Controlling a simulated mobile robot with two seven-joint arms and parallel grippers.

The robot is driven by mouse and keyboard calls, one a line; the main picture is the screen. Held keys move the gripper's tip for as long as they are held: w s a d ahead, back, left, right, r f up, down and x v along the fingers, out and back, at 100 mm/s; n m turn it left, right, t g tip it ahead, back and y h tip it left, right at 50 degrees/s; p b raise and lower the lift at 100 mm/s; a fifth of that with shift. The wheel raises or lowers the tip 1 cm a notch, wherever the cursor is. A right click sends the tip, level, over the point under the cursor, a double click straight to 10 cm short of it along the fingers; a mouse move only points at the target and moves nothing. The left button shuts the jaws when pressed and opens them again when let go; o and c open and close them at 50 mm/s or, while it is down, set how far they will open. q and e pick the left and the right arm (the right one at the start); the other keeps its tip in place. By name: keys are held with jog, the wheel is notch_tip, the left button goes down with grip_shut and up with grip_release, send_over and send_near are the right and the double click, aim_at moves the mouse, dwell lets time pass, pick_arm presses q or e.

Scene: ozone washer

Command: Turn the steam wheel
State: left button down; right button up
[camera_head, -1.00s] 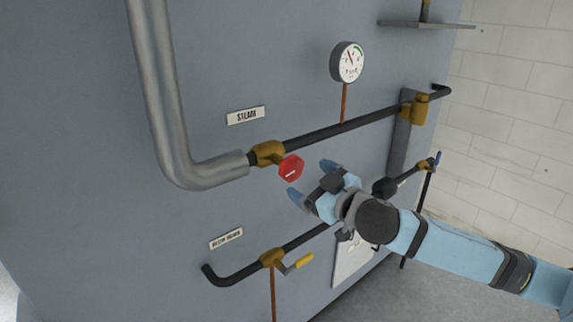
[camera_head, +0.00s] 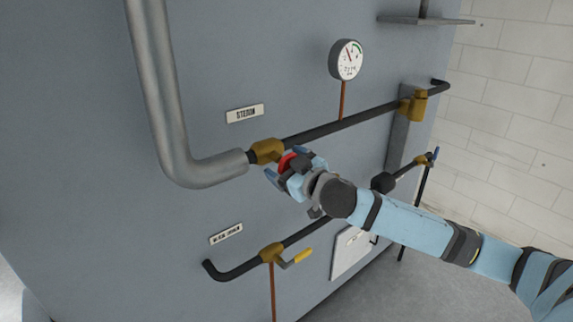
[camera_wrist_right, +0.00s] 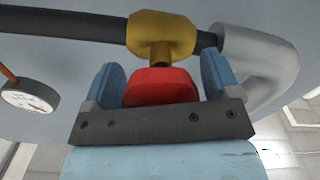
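The red steam wheel (camera_head: 289,161) sits on the brass valve (camera_head: 266,151) under the STEAM label (camera_head: 244,113). My right gripper (camera_head: 285,168) is at the wheel and partly hides it in the head view. In the right wrist view, the wheel (camera_wrist_right: 160,86) lies between the two blue fingers of my right gripper (camera_wrist_right: 162,85). The fingers are apart, with a narrow gap visible on each side of the wheel. The brass valve (camera_wrist_right: 162,35) is just beyond it. My left gripper is not in view.
A thick grey pipe (camera_head: 165,110) bends into the valve from the left. A gauge (camera_head: 347,60) stands above the dark pipe. A lower brass valve with a yellow handle (camera_head: 303,256) is below. A white wall (camera_head: 510,120) is at the right.

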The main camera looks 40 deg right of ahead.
jog(key=c, duration=0.7)
jog(key=shift+o, duration=0.2)
jog(key=shift+r+n, duration=0.1)
jog(key=shift+n, duration=0.3)
jog(key=shift+n+p, duration=0.8)
jog(key=shift+n, duration=0.2)
jog(key=n+p, duration=0.2)
jog(key=n, duration=0.2)
jog(key=shift+d+r+n, duration=0.1)
jog(key=shift+r+n, duration=0.05)
jog(key=shift+n, duration=0.15)
jog(key=n+p, duration=0.1)
jog(key=n, duration=0.1)
jog(key=shift+n, duration=0.3)
jog(key=shift+n+p, duration=0.6)
jog(key=shift+n, duration=0.5)
jog(key=shift+n+p, duration=0.3)
jog(key=shift+n, duration=0.4)
